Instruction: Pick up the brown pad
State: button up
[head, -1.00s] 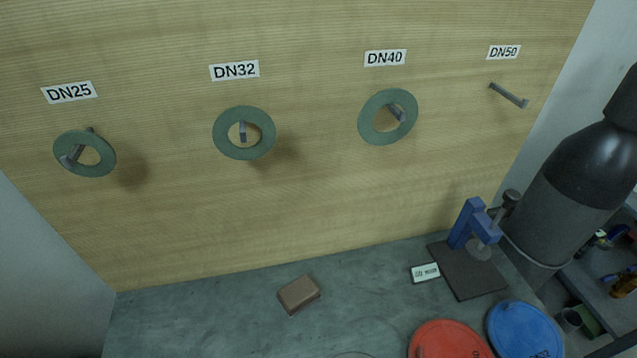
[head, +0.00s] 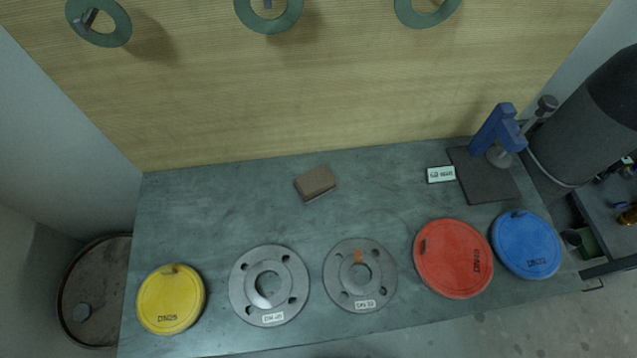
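The brown pad (head: 315,183) is a small block lying flat on the grey bench top, near the wooden back board and left of the bench's middle line. Its top and front side show, and nothing covers it. The bench around it is bare. My gripper is not in the head view.
The bench (head: 215,205) also holds a yellow disc (head: 171,299), two grey flanges (head: 242,283) (head: 375,297), a red disc (head: 452,258) and a blue disc (head: 526,244). A blue clamp (head: 496,130) on a dark plate and a small label (head: 441,174) stand right. Green rings (head: 117,32) hang above.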

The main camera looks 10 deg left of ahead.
aim_at(320, 181)
jog(key=k+j+z, duration=0.3)
jog(key=j, duration=0.2)
jog(key=k+j+z, duration=0.35)
jog(key=j, duration=0.15)
jog(key=k+j+z, duration=0.3)
jog(key=i+j, duration=0.1)
